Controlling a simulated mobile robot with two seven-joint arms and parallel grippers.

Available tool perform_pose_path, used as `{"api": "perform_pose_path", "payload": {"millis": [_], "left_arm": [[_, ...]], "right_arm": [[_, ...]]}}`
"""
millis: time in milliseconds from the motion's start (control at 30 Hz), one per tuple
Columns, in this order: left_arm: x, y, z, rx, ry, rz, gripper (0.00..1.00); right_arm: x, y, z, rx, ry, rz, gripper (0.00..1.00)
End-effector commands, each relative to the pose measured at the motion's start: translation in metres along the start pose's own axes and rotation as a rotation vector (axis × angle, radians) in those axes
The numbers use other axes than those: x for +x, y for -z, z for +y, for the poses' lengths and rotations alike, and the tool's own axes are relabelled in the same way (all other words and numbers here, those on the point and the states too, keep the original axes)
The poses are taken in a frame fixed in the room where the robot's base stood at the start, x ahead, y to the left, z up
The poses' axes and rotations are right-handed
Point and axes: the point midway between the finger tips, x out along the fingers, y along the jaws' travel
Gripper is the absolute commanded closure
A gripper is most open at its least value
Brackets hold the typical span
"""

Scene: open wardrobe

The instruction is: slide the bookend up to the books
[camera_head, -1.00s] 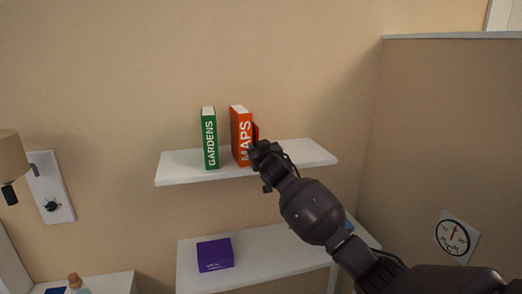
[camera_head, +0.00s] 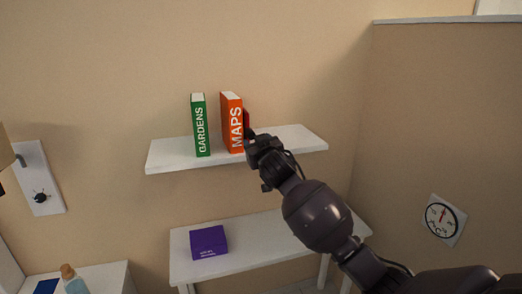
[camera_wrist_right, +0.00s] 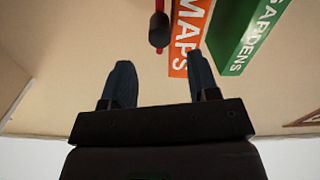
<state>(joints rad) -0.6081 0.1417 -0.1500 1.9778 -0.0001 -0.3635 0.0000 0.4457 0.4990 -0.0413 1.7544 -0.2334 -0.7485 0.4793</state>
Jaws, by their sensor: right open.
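The green GARDENS book (camera_head: 200,127) and the orange MAPS book (camera_head: 232,124) stand upright on the white upper shelf (camera_head: 300,142), with a gap between them. The red bookend (camera_head: 246,119) stands just right of MAPS, largely hidden by it and my gripper. In the right wrist view a red upright with a dark round knob (camera_wrist_right: 159,30) shows beside MAPS (camera_wrist_right: 187,40), with GARDENS (camera_wrist_right: 247,35) beyond. My right gripper (camera_wrist_right: 160,72) is open, its fingers short of the knob, which lines up between them. Whether bookend and MAPS touch is unclear. My left gripper is out of view.
A lower white desk (camera_head: 270,240) holds a purple box (camera_head: 209,242). A partition (camera_head: 450,110) with a round dial (camera_head: 442,218) rises at right. The shelf is bare left of GARDENS and toward its right end.

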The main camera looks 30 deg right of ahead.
Motion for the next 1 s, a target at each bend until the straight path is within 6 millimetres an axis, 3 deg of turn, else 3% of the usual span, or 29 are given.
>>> {"api": "perform_pose_path", "payload": {"millis": [100, 333, 1000], "left_arm": [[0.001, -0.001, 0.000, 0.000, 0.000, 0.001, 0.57], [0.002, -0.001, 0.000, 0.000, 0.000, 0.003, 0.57], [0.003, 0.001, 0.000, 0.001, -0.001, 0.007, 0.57]], "right_arm": [[-0.016, -0.001, 0.000, 0.001, 0.001, 0.000, 0.45], [-0.033, 0.000, 0.000, 0.000, 0.000, 0.001, 0.45], [-0.035, 0.001, 0.000, -0.014, 0.000, 0.001, 0.45]]}}
